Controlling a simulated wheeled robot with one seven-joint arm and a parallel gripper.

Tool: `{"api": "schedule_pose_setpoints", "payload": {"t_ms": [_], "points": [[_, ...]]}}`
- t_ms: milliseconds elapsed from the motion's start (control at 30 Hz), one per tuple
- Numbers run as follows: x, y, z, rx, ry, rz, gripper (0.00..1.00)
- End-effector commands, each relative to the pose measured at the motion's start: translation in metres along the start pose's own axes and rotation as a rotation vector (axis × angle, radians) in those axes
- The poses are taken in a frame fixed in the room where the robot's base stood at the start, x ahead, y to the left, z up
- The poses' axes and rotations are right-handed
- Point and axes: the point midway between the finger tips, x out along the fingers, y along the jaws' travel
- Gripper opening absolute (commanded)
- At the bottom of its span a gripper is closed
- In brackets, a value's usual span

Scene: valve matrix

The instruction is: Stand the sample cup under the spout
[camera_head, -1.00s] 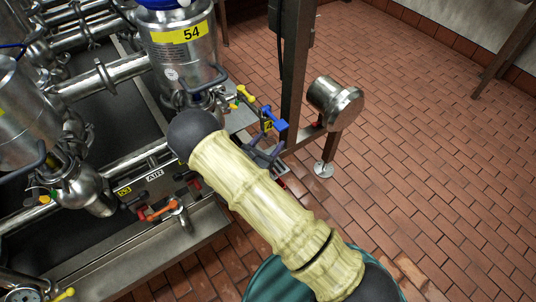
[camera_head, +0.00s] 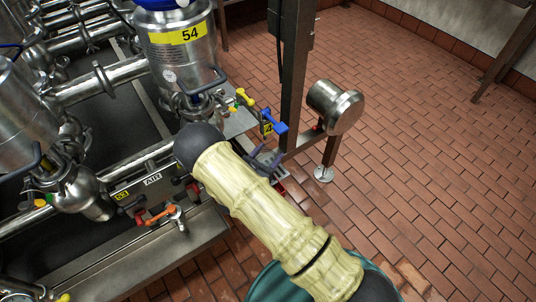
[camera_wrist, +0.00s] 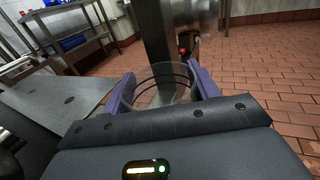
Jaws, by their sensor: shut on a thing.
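The sample cup (camera_wrist: 163,98) is clear and see-through with dark rings. In the wrist view it sits between the two purple fingers of my gripper (camera_wrist: 163,85), which is shut on it. In the head view my gripper (camera_head: 266,160) is partly hidden behind my arm, and I cannot make out the cup there. It is at the right end of the pipework, below and close to a valve with a blue handle (camera_head: 275,125). A valve with a yellow handle (camera_head: 244,98) is just up and left of that. I cannot tell which outlet is the spout.
A steel vessel labelled 54 (camera_head: 182,55) stands behind the valves. A dark upright post (camera_head: 293,70) and a steel cylinder on a leg (camera_head: 335,106) are close on the right. An orange-handled valve (camera_head: 164,214) is at lower left. The brick floor (camera_head: 440,150) at right is clear.

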Motion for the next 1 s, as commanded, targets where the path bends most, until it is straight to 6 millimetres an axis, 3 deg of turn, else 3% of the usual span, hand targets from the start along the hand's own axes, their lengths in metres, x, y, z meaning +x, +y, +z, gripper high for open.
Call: {"api": "schedule_pose_setpoints", "payload": {"t_ms": [533, 567, 633, 1000], "points": [[-0.0001, 0.0001, -0.011, 0.0, -0.001, 0.0, 0.38], [-0.0001, 0.0001, -0.0111, 0.0, 0.0, 0.0, 0.66], [-0.0001, 0.0001, -0.0111, 0.0, 0.0, 0.0, 0.8], [0.0, 0.0, -0.0075, 0.0, 0.0, 0.0, 0.82]]}}
